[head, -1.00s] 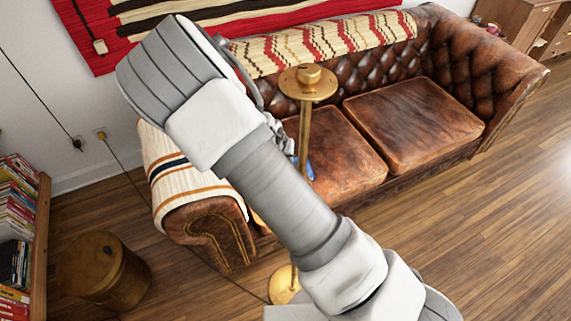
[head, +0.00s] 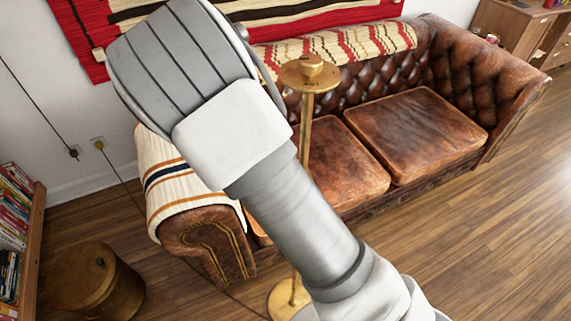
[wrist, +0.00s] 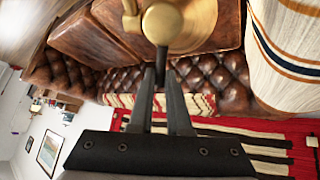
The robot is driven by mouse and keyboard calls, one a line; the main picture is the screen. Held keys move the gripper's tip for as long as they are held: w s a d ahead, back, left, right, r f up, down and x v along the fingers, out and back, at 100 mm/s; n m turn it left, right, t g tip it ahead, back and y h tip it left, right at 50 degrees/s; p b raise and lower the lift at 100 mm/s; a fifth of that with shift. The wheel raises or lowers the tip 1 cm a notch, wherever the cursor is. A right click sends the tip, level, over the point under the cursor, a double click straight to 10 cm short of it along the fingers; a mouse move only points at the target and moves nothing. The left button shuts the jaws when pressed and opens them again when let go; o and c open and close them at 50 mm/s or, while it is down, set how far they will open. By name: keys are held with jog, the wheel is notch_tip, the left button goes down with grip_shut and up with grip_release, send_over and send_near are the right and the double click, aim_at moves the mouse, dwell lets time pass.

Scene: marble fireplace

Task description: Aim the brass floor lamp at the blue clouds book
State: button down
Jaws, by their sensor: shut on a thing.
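The brass floor lamp stands in front of the sofa in the head view, with its round top disc (head: 309,73), pole and round base (head: 290,300) partly behind my arm. In the wrist view its brass part (wrist: 190,25) fills the top middle, with a short dark stem (wrist: 161,58) hanging toward my fingers. My gripper (wrist: 161,70) has its fingertips closed on this dark stem. My arm hides the gripper in the head view. I cannot make out the blue clouds book in either current view.
A brown leather sofa (head: 350,165) with a striped blanket (head: 180,180) on its arm stands behind the lamp. A round wooden drum-like stool (head: 95,282) and a bookshelf (head: 32,240) are at left. Wood floor at right is clear.

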jog(key=c, duration=0.9)
grip_release()
jog(key=shift+o, duration=0.2)
jog(key=p+v, duration=1)
jog(key=v, duration=0.7)
jog(key=shift+r, duration=0.25)
jog(key=shift+s+a, duration=0.15)
